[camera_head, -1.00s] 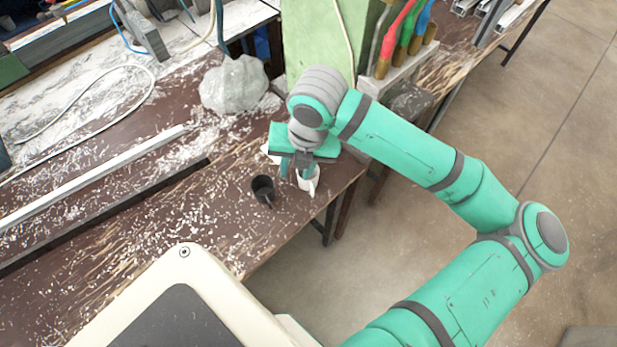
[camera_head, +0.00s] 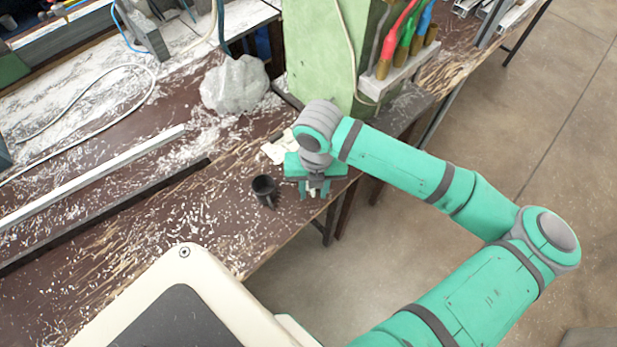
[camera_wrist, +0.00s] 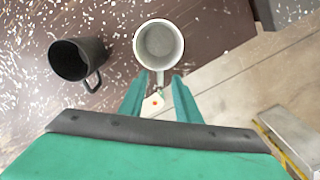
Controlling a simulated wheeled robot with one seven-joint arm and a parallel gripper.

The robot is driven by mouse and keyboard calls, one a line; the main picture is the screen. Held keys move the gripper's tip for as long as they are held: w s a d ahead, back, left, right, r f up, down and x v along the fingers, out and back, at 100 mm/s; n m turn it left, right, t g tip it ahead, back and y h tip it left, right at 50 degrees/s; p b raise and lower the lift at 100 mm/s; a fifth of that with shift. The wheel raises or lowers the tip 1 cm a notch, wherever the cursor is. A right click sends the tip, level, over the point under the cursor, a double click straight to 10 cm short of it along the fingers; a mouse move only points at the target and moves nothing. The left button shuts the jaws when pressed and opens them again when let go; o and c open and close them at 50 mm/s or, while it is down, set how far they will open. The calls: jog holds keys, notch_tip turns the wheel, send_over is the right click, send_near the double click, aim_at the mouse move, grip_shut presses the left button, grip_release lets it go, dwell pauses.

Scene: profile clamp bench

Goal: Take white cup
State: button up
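The white cup (camera_wrist: 158,45) stands upright on the bench at the top of the wrist view, empty as far as I see. Its handle (camera_wrist: 159,78) points toward my gripper (camera_wrist: 158,80). The two green fingers are open, one on each side of the handle; I cannot tell if they touch it. In the head view my gripper (camera_head: 314,192) is low over the bench near its front edge and hides most of the white cup. A small pale tag with a red dot (camera_wrist: 154,103) shows between the fingers.
A black cup (camera_wrist: 77,60) stands left of the white cup; the head view shows it too (camera_head: 264,189). A grey rock (camera_head: 235,84), a green machine housing (camera_head: 315,55) and pale papers (camera_head: 275,150) lie behind. The bench edge is close on the right.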

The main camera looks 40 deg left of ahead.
jog(key=shift+w+f, duration=0.1)
jog(key=shift+f, duration=1.2)
grip_shut()
jog(key=shift+r, duration=0.2)
